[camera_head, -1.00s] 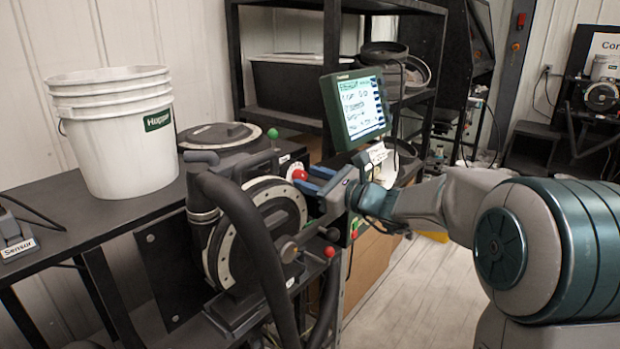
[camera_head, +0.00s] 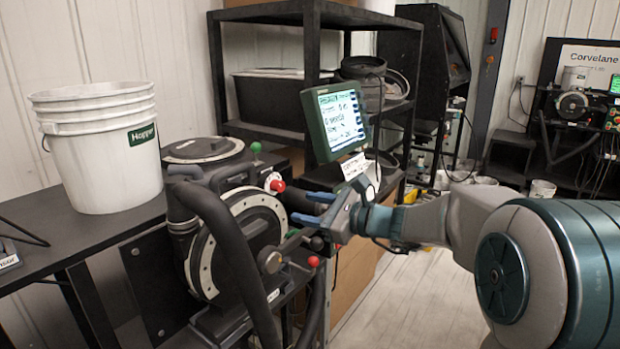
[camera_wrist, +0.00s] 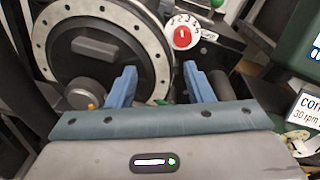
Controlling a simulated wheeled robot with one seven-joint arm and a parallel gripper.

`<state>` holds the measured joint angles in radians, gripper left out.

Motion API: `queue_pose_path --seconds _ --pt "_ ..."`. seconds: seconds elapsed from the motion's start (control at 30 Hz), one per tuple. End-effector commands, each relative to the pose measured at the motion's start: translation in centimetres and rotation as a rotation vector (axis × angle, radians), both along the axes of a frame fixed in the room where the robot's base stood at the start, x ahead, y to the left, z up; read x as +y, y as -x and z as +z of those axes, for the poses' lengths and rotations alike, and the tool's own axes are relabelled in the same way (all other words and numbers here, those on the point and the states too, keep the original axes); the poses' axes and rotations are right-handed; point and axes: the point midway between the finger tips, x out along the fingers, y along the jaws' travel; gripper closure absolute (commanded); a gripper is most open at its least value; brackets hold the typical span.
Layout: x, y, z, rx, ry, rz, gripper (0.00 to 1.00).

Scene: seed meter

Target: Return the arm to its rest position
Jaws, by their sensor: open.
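My gripper (camera_head: 312,208) is open, with its two blue fingers apart and nothing between them. In the head view it points left at the seed meter (camera_head: 245,235), just short of the meter's right side. A red knob (camera_head: 277,185) on a numbered white dial lies up and left of the fingers. In the wrist view the fingers (camera_wrist: 162,88) face the meter's round disc (camera_wrist: 98,50), and the red knob (camera_wrist: 182,37) shows beyond the right finger. My arm reaches in from the right of the head view.
A white Hopper bucket (camera_head: 105,150) stands on the dark bench at left. A lit display (camera_head: 337,122) stands behind my gripper. A black hose (camera_head: 240,255) and a red-tipped lever (camera_head: 313,261) are close below. Floor at lower right (camera_head: 425,300) is clear.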

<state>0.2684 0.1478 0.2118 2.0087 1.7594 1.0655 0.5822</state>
Motion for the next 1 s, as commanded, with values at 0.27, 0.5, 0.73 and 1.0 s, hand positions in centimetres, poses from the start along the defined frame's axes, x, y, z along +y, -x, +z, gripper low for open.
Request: queue_pose_path --seconds 0.27,0.5,0.73,1.0 --pt "1.2 10.2 -5.0 -0.157 0.547 0.287 0.53" --pt "-2.2 18.1 -9.4 -0.317 1.005 0.574 0.53" --pt "-7.7 24.2 -12.1 -0.477 1.402 0.88 0.53" --pt "-13.0 27.6 -13.2 -0.608 1.698 1.155 0.53"
